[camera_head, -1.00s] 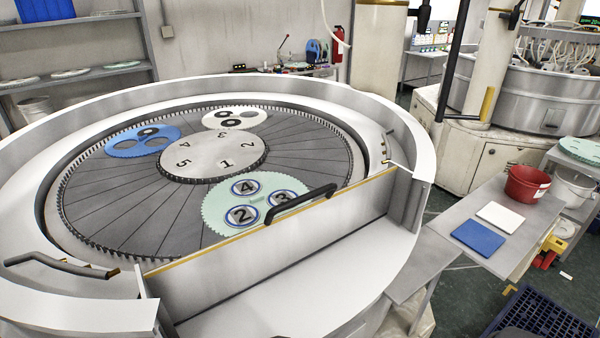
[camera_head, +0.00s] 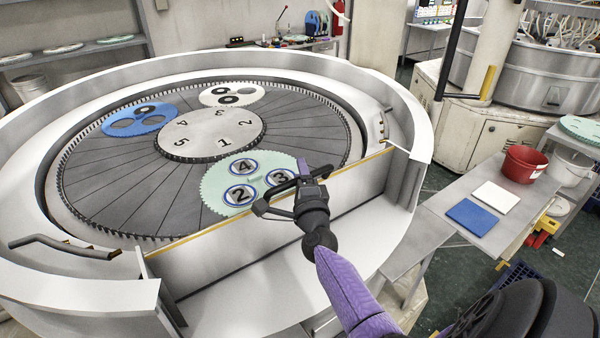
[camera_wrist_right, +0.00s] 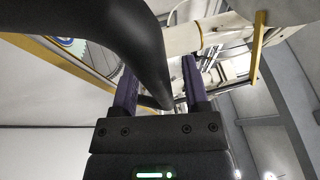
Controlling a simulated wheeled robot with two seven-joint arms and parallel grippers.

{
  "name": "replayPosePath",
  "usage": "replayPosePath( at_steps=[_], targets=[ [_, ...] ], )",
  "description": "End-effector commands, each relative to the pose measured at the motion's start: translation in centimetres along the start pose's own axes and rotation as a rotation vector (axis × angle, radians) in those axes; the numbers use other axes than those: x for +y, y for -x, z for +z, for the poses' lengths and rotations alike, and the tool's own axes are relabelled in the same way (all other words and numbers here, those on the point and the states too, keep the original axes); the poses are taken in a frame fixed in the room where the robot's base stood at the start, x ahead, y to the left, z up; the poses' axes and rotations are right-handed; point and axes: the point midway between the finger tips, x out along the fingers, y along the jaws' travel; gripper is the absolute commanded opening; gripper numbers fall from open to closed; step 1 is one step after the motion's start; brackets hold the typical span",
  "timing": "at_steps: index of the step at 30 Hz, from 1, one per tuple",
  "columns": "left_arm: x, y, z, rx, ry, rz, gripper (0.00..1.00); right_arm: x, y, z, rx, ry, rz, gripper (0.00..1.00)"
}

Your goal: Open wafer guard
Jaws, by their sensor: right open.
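The wafer guard (camera_head: 205,262) is an upright grey panel with a yellow top edge, closing the front gap in the machine's round white rim. Its black bar handle (camera_head: 263,209) sits at the top edge, partly hidden behind my right gripper (camera_head: 303,176). That gripper is open at the handle. In the right wrist view, the black handle (camera_wrist_right: 150,50) runs between the two purple fingers (camera_wrist_right: 158,85); I cannot tell whether either finger touches it. My left gripper is not in view.
Behind the guard, a green carrier (camera_head: 222,184) holds numbered wafers on the grey lapping plate (camera_head: 110,190). A side table to the right bears a red bucket (camera_head: 524,165), a blue pad (camera_head: 472,216) and a white pad (camera_head: 496,196).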

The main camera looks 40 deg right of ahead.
Motion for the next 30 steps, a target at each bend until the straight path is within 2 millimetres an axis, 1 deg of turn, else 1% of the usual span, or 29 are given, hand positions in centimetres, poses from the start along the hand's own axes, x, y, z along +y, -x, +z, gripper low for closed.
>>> replayPosePath(
  at_steps=[3, 10, 11, 12, 14, 15, 17, 18, 19, 30],
  targets=[
    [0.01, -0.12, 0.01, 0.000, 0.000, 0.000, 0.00, -0.01, -0.66, -0.01, 0.000, 0.001, 0.000, 0.58],
    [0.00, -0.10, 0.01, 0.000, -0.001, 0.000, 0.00, -0.05, -0.75, 0.01, -0.001, 0.002, 0.000, 0.58],
    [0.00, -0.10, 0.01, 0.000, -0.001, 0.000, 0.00, -0.05, -0.75, 0.01, -0.001, 0.002, 0.000, 0.56],
    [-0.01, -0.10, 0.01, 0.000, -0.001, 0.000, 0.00, -0.04, -0.74, 0.01, -0.001, 0.002, 0.000, 0.48],
    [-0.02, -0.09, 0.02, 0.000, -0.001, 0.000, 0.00, -0.04, -0.73, 0.01, -0.001, 0.002, 0.000, 0.35],
    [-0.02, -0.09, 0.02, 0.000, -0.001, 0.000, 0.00, -0.04, -0.73, 0.01, -0.001, 0.002, 0.000, 0.27],
    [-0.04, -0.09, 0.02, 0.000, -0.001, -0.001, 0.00, -0.04, -0.73, 0.01, -0.001, 0.002, 0.000, 0.14],
    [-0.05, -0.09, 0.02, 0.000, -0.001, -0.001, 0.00, -0.04, -0.72, 0.01, -0.001, 0.002, 0.000, 0.05],
    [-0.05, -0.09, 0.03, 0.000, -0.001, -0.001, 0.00, -0.03, -0.72, 0.02, -0.001, 0.002, 0.000, 0.00],
    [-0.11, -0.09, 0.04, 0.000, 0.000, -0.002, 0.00, 0.00, -0.70, 0.02, -0.001, 0.002, 0.001, 0.00]
  ],
)
